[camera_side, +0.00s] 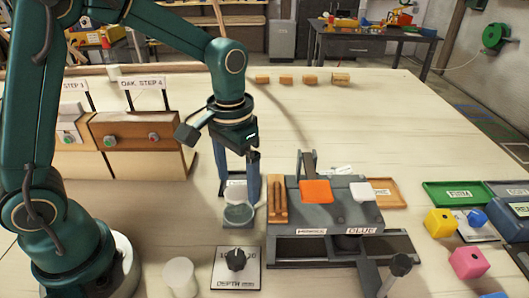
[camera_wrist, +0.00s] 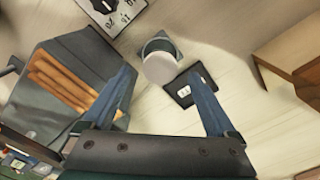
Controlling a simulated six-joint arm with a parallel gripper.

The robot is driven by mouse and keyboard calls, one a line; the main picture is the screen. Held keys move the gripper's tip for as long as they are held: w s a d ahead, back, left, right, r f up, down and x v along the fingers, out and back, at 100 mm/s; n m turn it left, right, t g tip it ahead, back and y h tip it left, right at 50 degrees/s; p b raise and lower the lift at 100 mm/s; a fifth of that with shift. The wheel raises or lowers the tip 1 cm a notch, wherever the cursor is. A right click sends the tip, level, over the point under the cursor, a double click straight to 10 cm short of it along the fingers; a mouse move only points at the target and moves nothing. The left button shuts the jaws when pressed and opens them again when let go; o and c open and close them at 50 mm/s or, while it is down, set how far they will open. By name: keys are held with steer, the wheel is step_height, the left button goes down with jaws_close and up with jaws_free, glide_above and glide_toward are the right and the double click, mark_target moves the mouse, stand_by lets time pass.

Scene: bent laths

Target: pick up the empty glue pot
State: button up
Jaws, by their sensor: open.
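In the wrist view my gripper (camera_wrist: 160,76) is open, and the pot appears between and just beyond the fingertips. Contact cannot be told.
The grey machine (camera_side: 330,208), with wooden sticks on its left side, stands close right of the pot. A depth dial (camera_side: 236,265) lies in front, with a white cylinder (camera_side: 180,277) to its left. A dark label plate (camera_wrist: 186,88) lies by the pot.

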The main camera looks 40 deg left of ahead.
mark_target(238, 191)
steer(key=shift+s+f, duration=0.1)
steer(key=shift+f, duration=2.55)
steer(key=c, duration=1.5)
